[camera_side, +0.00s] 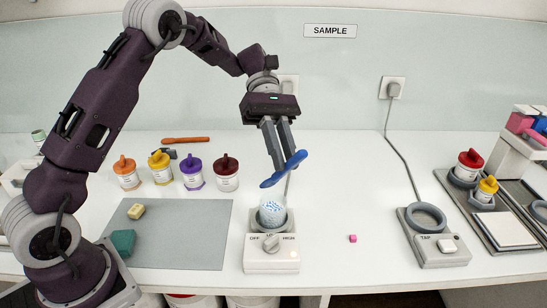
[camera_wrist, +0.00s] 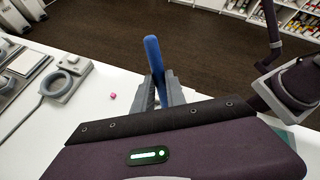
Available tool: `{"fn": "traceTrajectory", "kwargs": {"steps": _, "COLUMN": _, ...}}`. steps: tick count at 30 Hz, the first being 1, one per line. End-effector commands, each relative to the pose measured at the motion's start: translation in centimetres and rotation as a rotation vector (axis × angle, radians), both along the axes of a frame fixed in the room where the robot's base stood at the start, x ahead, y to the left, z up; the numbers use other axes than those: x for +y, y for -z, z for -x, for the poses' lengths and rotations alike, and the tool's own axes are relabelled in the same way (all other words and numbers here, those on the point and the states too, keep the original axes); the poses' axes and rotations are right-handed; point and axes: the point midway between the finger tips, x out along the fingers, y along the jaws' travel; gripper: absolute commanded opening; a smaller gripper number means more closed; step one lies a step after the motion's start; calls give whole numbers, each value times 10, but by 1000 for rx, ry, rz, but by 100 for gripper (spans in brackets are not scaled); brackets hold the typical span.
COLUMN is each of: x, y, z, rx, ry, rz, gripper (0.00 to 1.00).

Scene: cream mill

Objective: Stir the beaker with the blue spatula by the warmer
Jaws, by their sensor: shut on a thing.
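The blue spatula (camera_side: 272,181) is held aslant above the beaker, its lower end to the left and its upper end to the right. My gripper (camera_side: 279,165) is shut on it, fingers pointing down; in the wrist view the spatula (camera_wrist: 153,55) sticks out beyond the fingers (camera_wrist: 160,95). The clear beaker (camera_side: 272,214), with white and blue speckled contents, stands upright on the warmer (camera_side: 257,258). The spatula appears to be above the beaker's rim, not in it. The warmer has a dial marked OFF and HIGH and a small lit lamp. The beaker is hidden in the wrist view.
Several lidded jars, including a dark red one (camera_side: 226,174), stand behind a grey mat (camera_side: 185,235). An orange spatula (camera_side: 185,140) lies at the back. A pink cube (camera_side: 352,238) lies between the warmer and a TAP device with a ring (camera_side: 432,240). Trays stand far right.

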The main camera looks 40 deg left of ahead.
Motion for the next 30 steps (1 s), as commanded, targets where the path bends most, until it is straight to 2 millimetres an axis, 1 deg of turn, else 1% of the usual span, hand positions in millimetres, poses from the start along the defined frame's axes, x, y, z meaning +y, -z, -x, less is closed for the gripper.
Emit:
{"fn": "traceTrajectory", "kwargs": {"steps": 1, "x": -3, "y": -9, "z": 0, "rx": 9, "ry": -53, "rz": 24, "gripper": 0}}
{"fn": "traceTrajectory", "kwargs": {"steps": 4, "x": -8, "y": -26, "z": -2, "rx": 25, "ry": -142, "rz": 63, "gripper": 0}}
{"fn": "traceTrajectory", "kwargs": {"steps": 6, "x": -10, "y": -32, "z": -3, "rx": 31, "ry": -176, "rz": 78, "gripper": 0}}
{"fn": "traceTrajectory", "kwargs": {"steps": 8, "x": -10, "y": -32, "z": -3, "rx": 34, "ry": -188, "rz": 84, "gripper": 0}}
{"fn": "traceTrajectory", "kwargs": {"steps": 11, "x": -11, "y": -25, "z": -3, "rx": 34, "ry": -190, "rz": 83, "gripper": 0}}
{"fn": "traceTrajectory", "kwargs": {"steps": 30, "x": -10, "y": 40, "z": -3, "rx": 34, "ry": -186, "rz": 82, "gripper": 0}}
